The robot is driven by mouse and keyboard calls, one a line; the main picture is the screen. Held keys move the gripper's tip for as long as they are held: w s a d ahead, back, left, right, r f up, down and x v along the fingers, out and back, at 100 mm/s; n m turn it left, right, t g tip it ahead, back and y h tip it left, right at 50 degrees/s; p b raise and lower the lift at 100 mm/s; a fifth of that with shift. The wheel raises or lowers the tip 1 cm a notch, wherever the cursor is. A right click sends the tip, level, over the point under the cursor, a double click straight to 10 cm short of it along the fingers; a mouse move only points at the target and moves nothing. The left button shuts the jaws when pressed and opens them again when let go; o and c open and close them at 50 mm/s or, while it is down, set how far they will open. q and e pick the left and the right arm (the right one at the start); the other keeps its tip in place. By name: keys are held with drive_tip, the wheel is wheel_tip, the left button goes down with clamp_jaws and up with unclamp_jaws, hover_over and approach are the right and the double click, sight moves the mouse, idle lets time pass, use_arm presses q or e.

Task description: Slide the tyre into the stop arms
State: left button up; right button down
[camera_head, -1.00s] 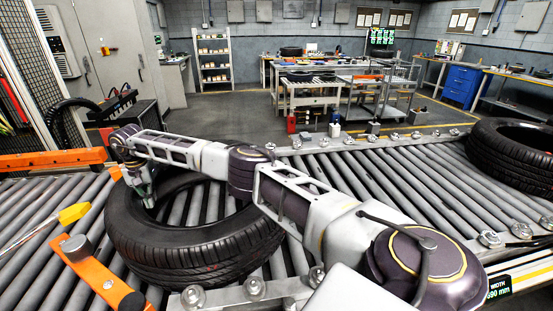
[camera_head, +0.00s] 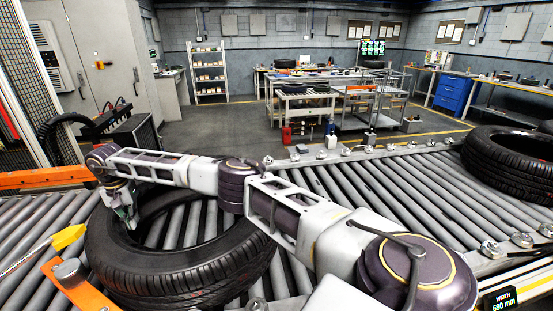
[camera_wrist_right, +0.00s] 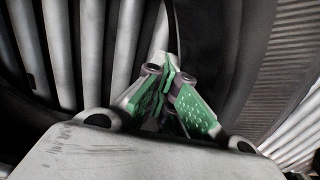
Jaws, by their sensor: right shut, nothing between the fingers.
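A black tyre (camera_head: 190,277) lies flat on the roller conveyor in the head view, at the lower left. Orange stop arms stand at its left: the far one (camera_head: 42,178) behind it, the near one (camera_head: 88,294) with a grey post in front. The tyre is close to both; contact is unclear. My right gripper (camera_head: 128,222) reaches down into the tyre's hole at its left inner side, shut and empty. In the right wrist view its green-padded fingers (camera_wrist_right: 172,95) are close to the tyre's dark wall (camera_wrist_right: 205,45); touching cannot be told. My left gripper is out of view.
A second tyre (camera_head: 508,165) lies on the conveyor at the far right. My right arm stretches across the rollers (camera_head: 400,185). A yellow-tipped lever (camera_head: 68,238) is between the stop arms. A width display (camera_head: 499,301) is at the lower right.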

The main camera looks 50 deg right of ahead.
drive_tip(key=shift+a+r, duration=0.15)
drive_tip(key=shift+r, duration=0.1)
drive_tip(key=shift+w+a+b, duration=0.6)
drive_tip(key=shift+w+a, duration=0.1)
drive_tip(key=shift+a, duration=0.15)
drive_tip(key=shift+s+a+f, duration=0.1)
idle(0.3)
drive_tip(key=shift+s+d+p, duration=0.65)
drive_tip(key=shift+d+p, duration=0.1)
drive_tip(key=shift+d, duration=0.2)
